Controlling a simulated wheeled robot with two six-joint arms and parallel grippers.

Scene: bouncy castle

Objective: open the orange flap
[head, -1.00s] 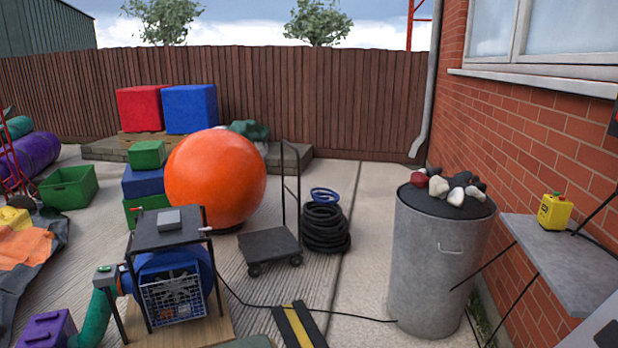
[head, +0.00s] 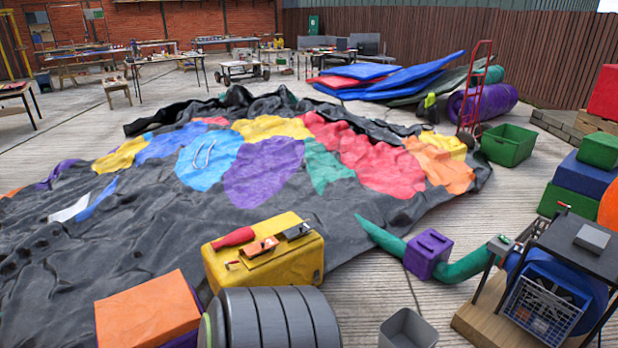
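The deflated bouncy castle (head: 150,235) lies spread on the ground, mostly dark grey with coloured patches. An orange patch (head: 440,165) lies at its right end, beside a yellow piece (head: 446,142). An orange-topped block (head: 148,308) with purple below it stands at the lower left. A small orange piece (head: 262,247) lies on the yellow box (head: 265,268). I cannot tell which of these, if any, is the orange flap, or whether a flap is open or shut. Neither of my grippers shows.
A ribbed grey roll (head: 270,318) stands at the front edge. A blower (head: 545,290), a purple block (head: 428,254) and a green tube (head: 470,262) are at the right. A green crate (head: 508,145) stands farther back.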

